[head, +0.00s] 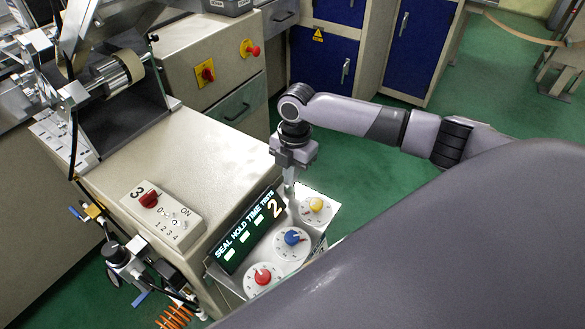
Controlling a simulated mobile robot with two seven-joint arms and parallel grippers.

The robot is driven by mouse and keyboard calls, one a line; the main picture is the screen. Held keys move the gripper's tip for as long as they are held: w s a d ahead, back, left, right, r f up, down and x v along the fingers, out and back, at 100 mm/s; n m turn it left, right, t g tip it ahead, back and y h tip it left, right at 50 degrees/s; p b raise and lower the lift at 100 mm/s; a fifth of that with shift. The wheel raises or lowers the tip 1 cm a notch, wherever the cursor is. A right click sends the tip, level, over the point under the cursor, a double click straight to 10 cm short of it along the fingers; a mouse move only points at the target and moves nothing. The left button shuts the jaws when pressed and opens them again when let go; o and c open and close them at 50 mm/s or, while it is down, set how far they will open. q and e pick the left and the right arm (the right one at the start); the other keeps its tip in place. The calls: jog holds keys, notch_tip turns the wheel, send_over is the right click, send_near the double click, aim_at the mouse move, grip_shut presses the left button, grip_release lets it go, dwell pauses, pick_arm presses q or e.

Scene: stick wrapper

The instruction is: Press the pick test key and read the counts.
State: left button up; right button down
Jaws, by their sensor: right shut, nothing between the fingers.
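A tilted control box stands at the front of the machine. Its dark display (243,237) reads "SEAL HOLD TIME TESTS" with several small pale bars and a large "2". Beside the display are a red dial (263,277), a blue dial (292,238) and a yellow dial (316,205), each on a white round scale. I see no key labelled pick test. My right gripper (290,198) is shut and empty, pointing down over the box between the display's upper end and the yellow dial. It hides part of the box; I cannot tell if it touches. My left gripper is out of view.
A white switch box (162,213) marked "3" with a red knob sits on the machine top. Red controls (205,73) and a red stop button (250,50) are on the cabinet behind. Blue cabinets (325,58) stand further back. Green floor lies open at right.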

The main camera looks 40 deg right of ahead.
notch_tip(320, 180, up, 3)
jog(key=shift+f+p, duration=0.1)
jog(key=shift+p, duration=0.9)
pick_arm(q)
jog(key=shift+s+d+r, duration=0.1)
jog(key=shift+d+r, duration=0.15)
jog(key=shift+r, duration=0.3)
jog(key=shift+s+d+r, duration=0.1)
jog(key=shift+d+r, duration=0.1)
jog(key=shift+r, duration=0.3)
pick_arm(e)
notch_tip(320, 180, up, 9)
jog(key=d, duration=0.1)
jog(key=shift+w, duration=0.25)
jog(key=shift+d, duration=0.1)
